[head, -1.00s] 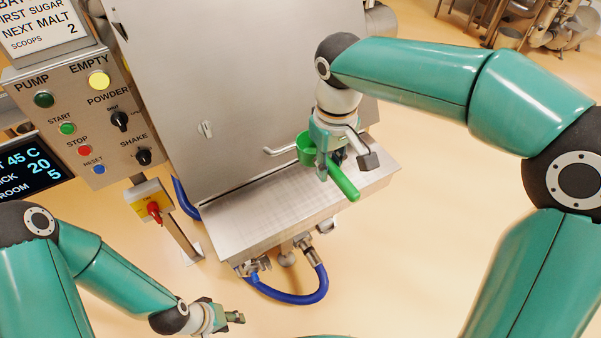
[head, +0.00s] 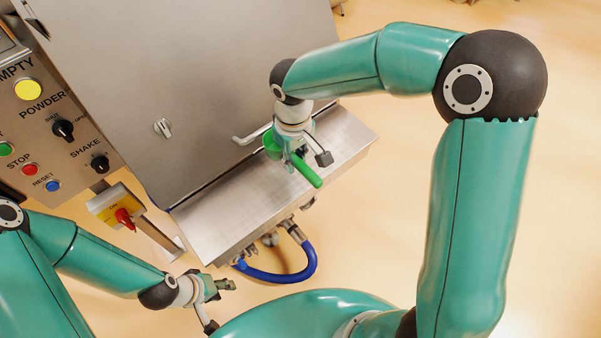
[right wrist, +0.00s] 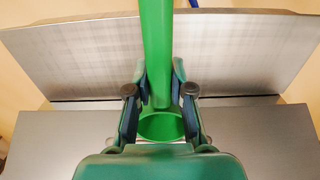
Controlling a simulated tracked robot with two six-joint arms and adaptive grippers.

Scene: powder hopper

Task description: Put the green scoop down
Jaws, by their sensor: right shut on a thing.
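The green scoop (head: 307,172) is in my right gripper (head: 291,158), over the metal ledge (head: 235,200) at the front of the hopper. Its cup is at the left of the gripper and its handle points down and right in the head view. In the right wrist view the fingers (right wrist: 160,95) are shut on the scoop (right wrist: 157,45), with the handle running to the top and the cup low between them. I cannot tell whether the scoop touches the ledge. My left gripper (head: 226,285) is low in the head view, apart from the ledge; its jaw opening is unclear.
A bar handle (head: 250,134) sticks out from the hopper panel (head: 200,70) beside the scoop cup. A control panel (head: 60,150) and a red switch (head: 125,218) are at left. A blue hose (head: 290,277) hangs below the ledge. The ledge's left part is bare.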

